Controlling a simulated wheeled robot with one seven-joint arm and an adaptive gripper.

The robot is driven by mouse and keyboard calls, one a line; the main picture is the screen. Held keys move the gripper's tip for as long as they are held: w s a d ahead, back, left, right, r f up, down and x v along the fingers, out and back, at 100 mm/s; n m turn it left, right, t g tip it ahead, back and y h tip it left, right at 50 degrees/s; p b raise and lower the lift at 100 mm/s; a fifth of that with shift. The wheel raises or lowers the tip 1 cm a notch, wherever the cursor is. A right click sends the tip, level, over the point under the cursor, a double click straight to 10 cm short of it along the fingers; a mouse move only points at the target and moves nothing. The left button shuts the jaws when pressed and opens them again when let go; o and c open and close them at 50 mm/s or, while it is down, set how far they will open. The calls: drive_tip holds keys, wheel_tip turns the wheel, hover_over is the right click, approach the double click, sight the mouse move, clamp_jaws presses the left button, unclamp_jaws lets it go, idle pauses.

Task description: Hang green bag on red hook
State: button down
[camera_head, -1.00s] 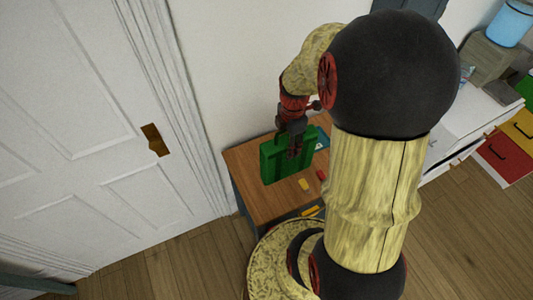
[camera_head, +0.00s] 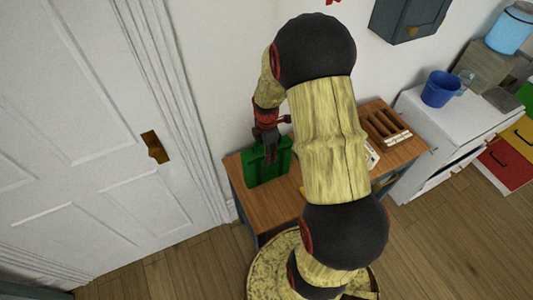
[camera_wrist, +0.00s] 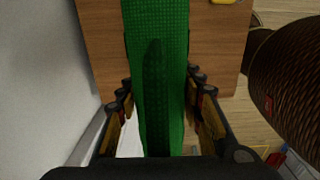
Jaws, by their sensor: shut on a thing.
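The green bag (camera_head: 267,170) is upright at the left end of a wooden-topped table, close to the wall. My gripper (camera_head: 270,154) is over its top and shut on it. In the wrist view the green bag (camera_wrist: 160,50) runs between the two fingers of my gripper (camera_wrist: 160,88). I cannot tell whether the bag's bottom touches the table. A small red piece (camera_head: 332,3) on the wall is cut off by the top edge of the head view. It may be the red hook.
The table (camera_head: 265,208) also bears a brown wooden organizer (camera_head: 385,128) on its right. A white cabinet with a blue bucket (camera_head: 441,89) stands farther right. A dark wall cabinet (camera_head: 408,18) hangs above. A white door (camera_head: 90,110) is at left.

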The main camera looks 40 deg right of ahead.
drive_tip(key=shift+f, duration=0.2)
drive_tip(key=shift+f, duration=0.15)
drive_tip(key=c, duration=1.2)
unclamp_jaws()
